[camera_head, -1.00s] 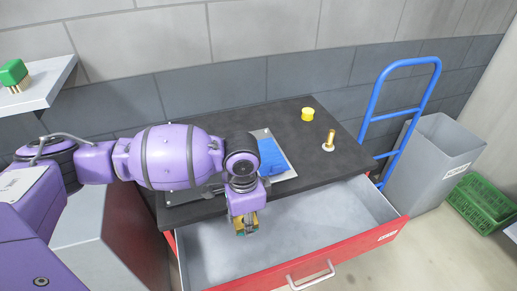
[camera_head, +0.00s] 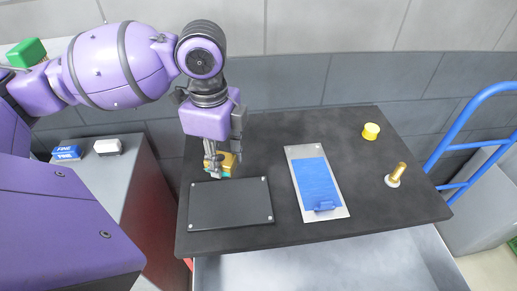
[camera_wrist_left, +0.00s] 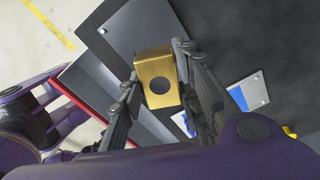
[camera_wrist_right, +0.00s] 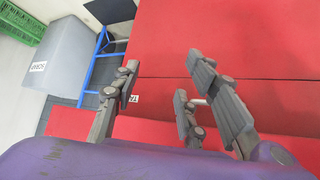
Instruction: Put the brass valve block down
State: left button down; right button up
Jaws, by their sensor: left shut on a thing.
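The brass valve block (camera_head: 228,160) is a gold block with a teal underside in the head view. My left gripper (camera_head: 220,164) is shut on it. In the left wrist view the block (camera_wrist_left: 157,80) sits between the two fingers, a dark round hole in its face. In the head view it appears by the far edge of a black plate (camera_head: 231,202) with corner screws; whether it touches anything is unclear. My right gripper (camera_wrist_right: 160,95) is open and empty in the right wrist view, facing a red cabinet front (camera_wrist_right: 225,40).
An open grey drawer (camera_head: 330,265) is below the front edge. A blue hand truck (camera_head: 458,135) stands at right.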

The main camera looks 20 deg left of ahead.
pick_arm(q)
jog(key=w+a+f, duration=0.2)
jog(key=w+f, duration=0.1)
jog(key=w+a+f+b, duration=0.1)
jog(key=w+a+f, duration=0.1)
jog(key=w+f, duration=0.1)
jog(key=w+a+f, duration=0.2)
jog(key=w+f, duration=0.1)
jog(key=w, duration=0.2)
jog(key=shift+w+a, duration=0.2)
jog(key=shift+w, duration=0.05)
jog(key=shift+w+f, duration=0.15)
jog(key=shift+f, duration=0.05)
notch_tip(320, 180, down, 3)
jog(key=shift+w+a+f+b, duration=0.15)
jog(key=shift+b, duration=0.2)
jog(key=shift+f, duration=0.1)
pick_arm(e)
jog(key=shift+s+d+f, duration=0.15)
jog(key=shift+s+f, duration=0.05)
jog(key=shift+f, duration=0.25)
jog(key=shift+s+d+f, duration=0.15)
jog(key=shift+s+f, duration=0.05)
jog(key=shift+f, duration=0.25)
pick_arm(q)
jog(key=shift+f, duration=0.15)
jog(key=c, duration=1.3)
grip_release()
